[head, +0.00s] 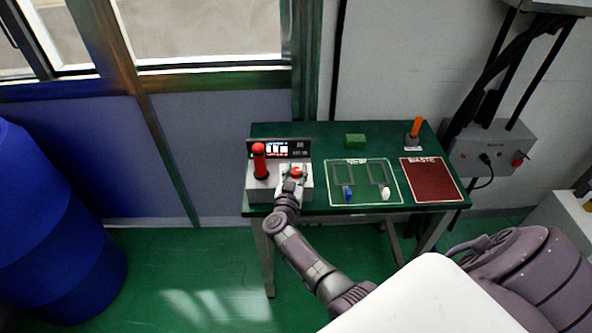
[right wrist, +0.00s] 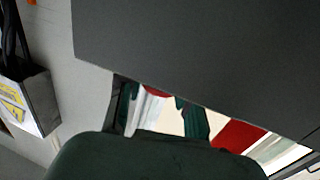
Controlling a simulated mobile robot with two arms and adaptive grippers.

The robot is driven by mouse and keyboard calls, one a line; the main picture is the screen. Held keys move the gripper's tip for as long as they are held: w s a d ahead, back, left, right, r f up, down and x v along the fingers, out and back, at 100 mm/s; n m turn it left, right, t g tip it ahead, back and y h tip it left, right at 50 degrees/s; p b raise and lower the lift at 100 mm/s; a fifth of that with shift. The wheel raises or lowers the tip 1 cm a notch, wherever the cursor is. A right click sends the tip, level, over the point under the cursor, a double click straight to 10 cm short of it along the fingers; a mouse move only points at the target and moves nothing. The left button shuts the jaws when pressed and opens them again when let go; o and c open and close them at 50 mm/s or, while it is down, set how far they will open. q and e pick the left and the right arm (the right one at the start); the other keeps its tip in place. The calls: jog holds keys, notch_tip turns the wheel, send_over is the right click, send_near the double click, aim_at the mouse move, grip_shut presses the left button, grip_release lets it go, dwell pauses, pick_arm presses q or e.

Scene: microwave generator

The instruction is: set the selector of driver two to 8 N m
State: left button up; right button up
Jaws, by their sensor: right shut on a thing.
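A grey control unit (head: 262,192) with a dark display panel (head: 281,148) stands at the left end of the green table. A red round knob (head: 296,172) sits on its right part; this may be the selector, but I cannot read its scale or setting. My right gripper (head: 291,185) is at the knob and shut on it, hiding part of it. In the right wrist view a bit of red (right wrist: 156,90) shows between the fingers (right wrist: 160,108), partly behind a dark panel (right wrist: 210,50). My left gripper is not in view. I cannot tell which thing is driver two.
A white-outlined area (head: 365,170) holds two looped items with blue and white ends.

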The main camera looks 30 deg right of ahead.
aim_at(295, 176)
dwell(0.4)
jog(key=o, duration=1.2)
jog(key=shift+a, duration=0.1)
jog(key=v, duration=0.6)
jog(key=shift+s+a, duration=0.5)
jog(key=shift+a, duration=0.05)
